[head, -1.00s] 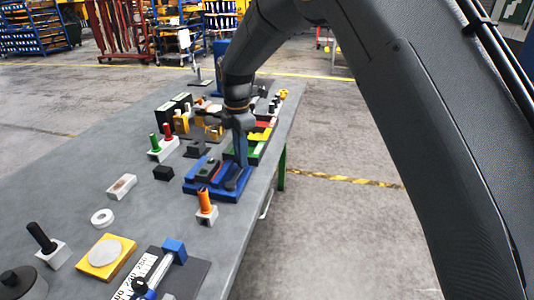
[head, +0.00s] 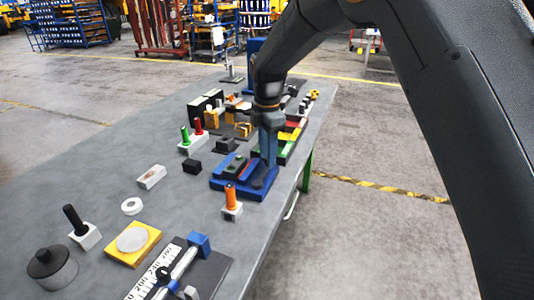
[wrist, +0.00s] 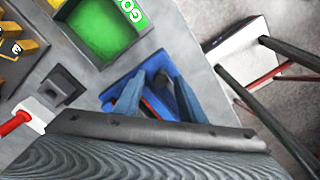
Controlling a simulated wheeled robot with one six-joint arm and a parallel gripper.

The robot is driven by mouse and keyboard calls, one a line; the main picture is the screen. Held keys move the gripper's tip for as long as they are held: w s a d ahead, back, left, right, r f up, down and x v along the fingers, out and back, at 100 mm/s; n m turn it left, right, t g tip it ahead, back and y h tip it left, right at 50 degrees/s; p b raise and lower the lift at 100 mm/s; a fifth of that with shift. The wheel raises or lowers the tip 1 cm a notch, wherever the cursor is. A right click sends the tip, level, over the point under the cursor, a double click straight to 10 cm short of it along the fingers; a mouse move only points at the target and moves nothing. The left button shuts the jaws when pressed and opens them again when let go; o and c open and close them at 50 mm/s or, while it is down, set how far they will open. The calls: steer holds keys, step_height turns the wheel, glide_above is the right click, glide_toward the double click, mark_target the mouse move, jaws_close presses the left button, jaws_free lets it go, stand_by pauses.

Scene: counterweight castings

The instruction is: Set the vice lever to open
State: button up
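The vice appears to be the blue block fixture (head: 222,186) near the table's right edge, with dark and green-grey parts and a red strip on top. My gripper (head: 265,178) points down at its right side. In the wrist view the two blue-grey fingers of my gripper (wrist: 155,88) stand apart over the blue fixture (wrist: 183,98), with a dark part and a red strip between or below them. The fingers look open; contact with the fixture cannot be told. The lever and its position cannot be made out clearly behind the fingers.
An orange-handled white block (head: 231,205) stands just in front of the fixture, and a black block (head: 191,167) lies left of it. A green tray (wrist: 100,28) is behind it. Red and green handled blocks stand further left. Bare grey table (head: 110,165) lies at left.

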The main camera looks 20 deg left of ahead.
steer(key=shift+r, duration=0.15)
steer(key=shift+r+b, duration=1.05)
steer(key=shift+r, duration=2.75)
